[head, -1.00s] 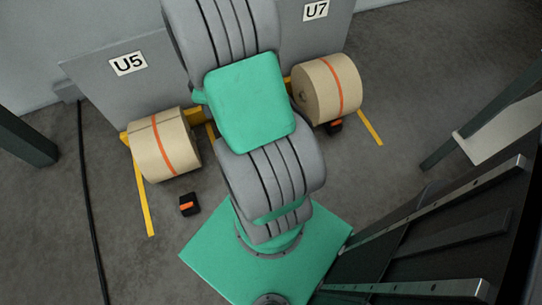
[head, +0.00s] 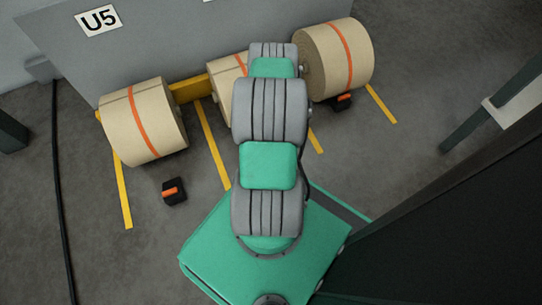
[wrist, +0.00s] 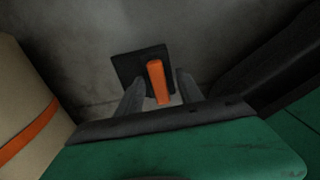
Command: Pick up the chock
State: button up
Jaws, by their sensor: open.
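In the wrist view a chock (wrist: 128,68), a black block with an orange bar (wrist: 157,82) on it, lies on the grey floor. My gripper (wrist: 160,77) is open, with one grey finger on each side of the orange bar in the picture. I cannot tell how far the fingertips are from it. In the head view one black and orange chock (head: 174,191) lies in front of the left roll and another (head: 341,101) by the right roll. My arm hides my gripper there, and I cannot tell which chock the wrist view shows.
Kraft rolls with orange bands stand along the grey panel (head: 180,45): left roll (head: 143,122), a partly hidden middle roll (head: 226,75) and right roll (head: 337,60). Yellow lines (head: 122,190) mark the floor. A roll (wrist: 22,115) is close at left in the wrist view.

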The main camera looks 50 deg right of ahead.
jog(key=shift+f, duration=0.25)
jog(key=shift+c, duration=0.2)
grip_shut()
jog(key=shift+d, duration=0.1)
